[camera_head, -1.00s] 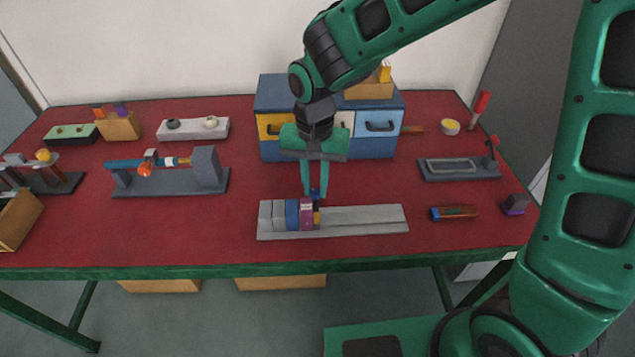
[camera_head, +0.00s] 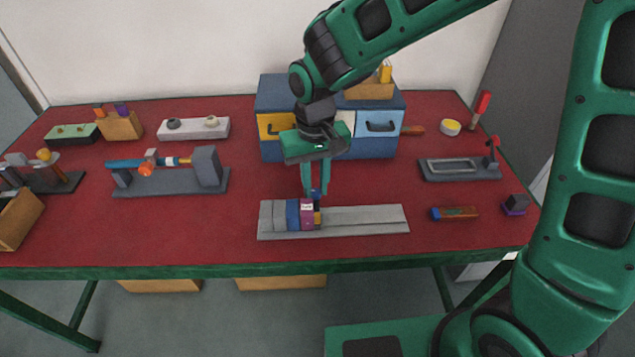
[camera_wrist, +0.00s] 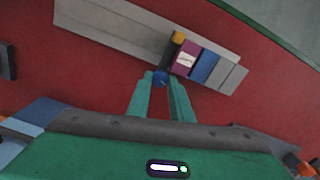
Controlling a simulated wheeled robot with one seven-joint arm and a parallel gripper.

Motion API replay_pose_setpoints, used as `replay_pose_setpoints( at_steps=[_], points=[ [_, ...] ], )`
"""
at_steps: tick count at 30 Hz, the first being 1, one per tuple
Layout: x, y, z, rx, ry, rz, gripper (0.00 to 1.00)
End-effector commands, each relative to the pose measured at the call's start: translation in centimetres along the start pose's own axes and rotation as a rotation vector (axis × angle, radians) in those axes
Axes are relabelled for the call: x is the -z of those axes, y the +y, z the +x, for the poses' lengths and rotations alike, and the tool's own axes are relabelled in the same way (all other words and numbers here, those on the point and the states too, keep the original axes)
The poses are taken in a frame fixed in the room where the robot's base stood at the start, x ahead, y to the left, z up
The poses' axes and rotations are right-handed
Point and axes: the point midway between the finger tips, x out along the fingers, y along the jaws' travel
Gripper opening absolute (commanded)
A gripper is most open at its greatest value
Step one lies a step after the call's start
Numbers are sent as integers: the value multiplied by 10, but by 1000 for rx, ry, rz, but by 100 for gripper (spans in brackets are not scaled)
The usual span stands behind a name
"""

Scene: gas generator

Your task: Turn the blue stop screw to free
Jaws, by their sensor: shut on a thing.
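The blue stop screw (camera_wrist: 161,77) shows as a small blue knob at the rear side of the rail, beside a dark block with a yellow end (camera_wrist: 178,38). My gripper (camera_head: 315,190) points down over it. In the wrist view the green fingertips (camera_wrist: 162,82) are shut on the blue screw, one on each side. The screw also shows in the head view (camera_head: 316,193), partly hidden by the fingers. The grey rail (camera_head: 365,218) carries a purple block with a white label (camera_head: 307,214), a blue block (camera_head: 292,214) and grey blocks (camera_head: 271,214) in a row.
A blue drawer cabinet (camera_head: 275,98) stands behind my gripper. A grey stand with a blue tube (camera_head: 180,185) is at the left. A blue and orange cylinder (camera_head: 455,213) and a small dark block (camera_head: 515,204) lie right of the rail.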

Motion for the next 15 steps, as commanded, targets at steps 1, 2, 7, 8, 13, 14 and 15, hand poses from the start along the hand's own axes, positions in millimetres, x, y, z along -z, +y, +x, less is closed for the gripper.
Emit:
replay_pose_setpoints(
  at_steps=[1, 2, 7, 8, 13, 14, 15],
  points=[
    [-3, 0, 1, -1, -7, -3, 0],
    [-3, 0, 1, -1, -7, -3, 0],
    [-3, 0, 2, -1, -7, -2, 0],
    [-3, 0, 2, -1, -8, -2, 0],
    [-2, 0, 1, -1, -6, -2, 39],
    [-2, -1, 1, -1, -6, -2, 39],
    [-2, -1, 1, 0, -5, -2, 39]
  ],
)
